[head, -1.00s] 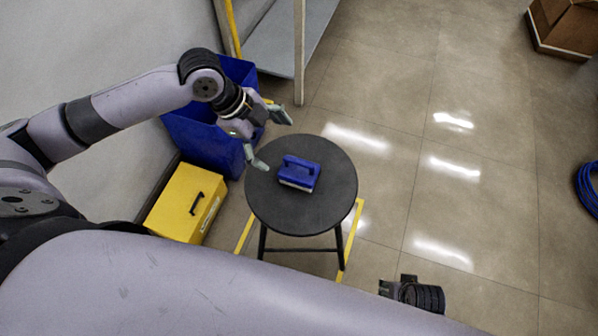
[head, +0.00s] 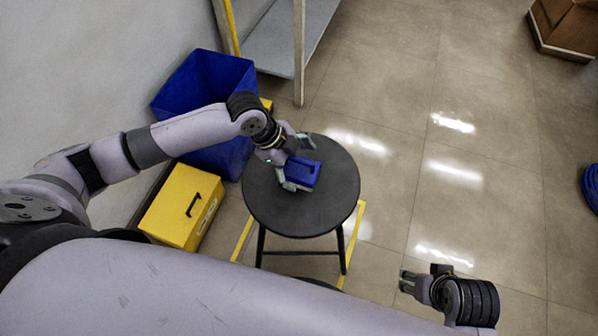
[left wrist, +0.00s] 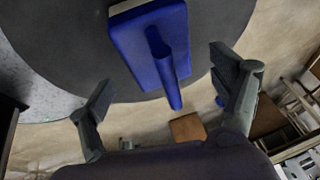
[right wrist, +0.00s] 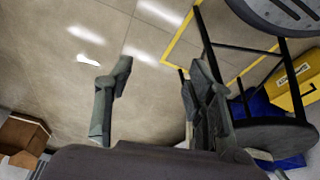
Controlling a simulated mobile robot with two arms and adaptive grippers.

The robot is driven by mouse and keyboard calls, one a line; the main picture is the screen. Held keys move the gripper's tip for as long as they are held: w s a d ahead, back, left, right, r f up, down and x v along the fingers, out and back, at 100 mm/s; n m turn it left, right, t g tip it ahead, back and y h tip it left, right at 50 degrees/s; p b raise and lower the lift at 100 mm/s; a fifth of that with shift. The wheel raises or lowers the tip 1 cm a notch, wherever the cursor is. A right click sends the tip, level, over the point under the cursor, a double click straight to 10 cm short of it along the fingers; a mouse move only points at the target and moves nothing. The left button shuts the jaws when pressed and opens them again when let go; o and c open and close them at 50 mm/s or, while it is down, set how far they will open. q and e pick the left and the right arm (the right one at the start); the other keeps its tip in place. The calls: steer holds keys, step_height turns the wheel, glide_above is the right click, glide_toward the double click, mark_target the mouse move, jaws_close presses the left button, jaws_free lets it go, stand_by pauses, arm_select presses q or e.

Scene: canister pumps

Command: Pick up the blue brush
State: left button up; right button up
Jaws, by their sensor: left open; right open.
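The blue brush (head: 304,172) lies on a round black stool (head: 318,216). My left gripper (head: 296,164) is open at the brush, with one finger on the far side and one on the near side in the head view. In the left wrist view the brush (left wrist: 150,42), with its raised handle and pale underside, lies between the spread fingers of my left gripper (left wrist: 168,98), and gaps show on both sides. My right gripper (head: 406,281) is open and empty, low at the right of the stool; its spread fingers also show in the right wrist view (right wrist: 155,85).
A blue bin (head: 205,85) and a yellow box (head: 182,205) stand left of the stool. A shelf (head: 275,40) is behind. Yellow floor lines (head: 350,238) run around the stool. A cardboard box (head: 567,28) and blue coil (head: 592,190) are far right. The floor between is open.

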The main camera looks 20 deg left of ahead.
mark_target(303, 170)
arm_select(q)
steer(key=shift+b+x, duration=0.35)
steer(key=shift+x, duration=1.15)
arm_select(e)
steer(key=v, duration=0.3)
steer(key=shift+s+r, duration=0.1)
steer(key=shift+r, duration=0.25)
arm_select(q)
steer(key=shift+c, duration=0.4)
steer(key=c, duration=1.2)
